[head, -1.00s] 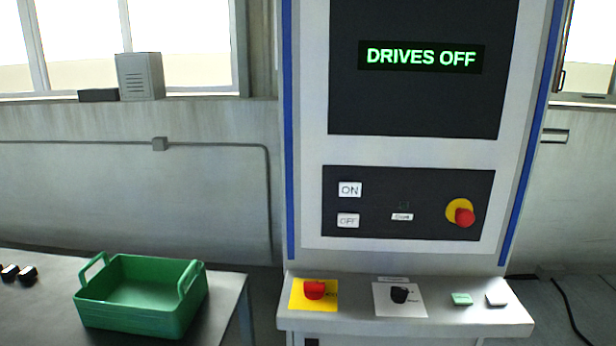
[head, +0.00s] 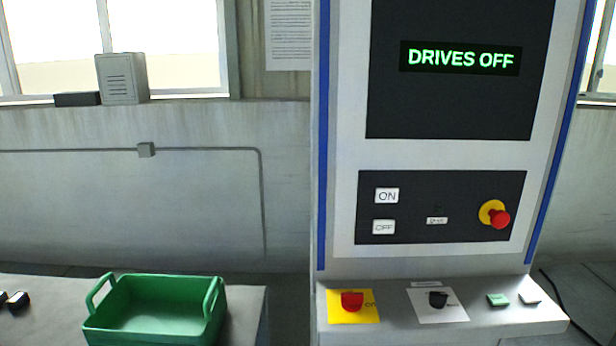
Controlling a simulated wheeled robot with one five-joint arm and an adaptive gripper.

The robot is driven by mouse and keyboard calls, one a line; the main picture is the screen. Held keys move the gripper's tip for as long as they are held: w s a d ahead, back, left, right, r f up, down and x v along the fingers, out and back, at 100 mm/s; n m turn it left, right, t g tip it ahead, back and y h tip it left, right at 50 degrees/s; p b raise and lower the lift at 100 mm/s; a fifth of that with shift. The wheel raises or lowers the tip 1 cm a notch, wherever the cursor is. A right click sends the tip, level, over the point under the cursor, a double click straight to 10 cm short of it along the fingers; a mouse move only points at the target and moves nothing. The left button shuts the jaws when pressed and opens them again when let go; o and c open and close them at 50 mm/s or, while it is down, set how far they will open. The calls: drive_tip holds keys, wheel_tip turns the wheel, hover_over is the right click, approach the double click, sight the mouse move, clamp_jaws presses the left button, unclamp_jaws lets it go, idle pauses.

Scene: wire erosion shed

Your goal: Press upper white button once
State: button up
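The upper white button (head: 387,195), marked ON, sits on the dark control panel (head: 460,185) of the machine in the head view. A second white button (head: 384,227), marked OFF, is directly below it. The screen (head: 480,110) above the panel reads "DRIVES OFF" in green letters. Nothing touches or covers the buttons. My gripper is not in view.
The panel also bears a red emergency knob on a yellow ring (head: 495,214). The ledge (head: 390,326) below carries a red knob (head: 352,301), a black rotary switch (head: 438,299), a green button (head: 498,299) and a white one (head: 529,298). A green crate (head: 150,326) stands on the left table.

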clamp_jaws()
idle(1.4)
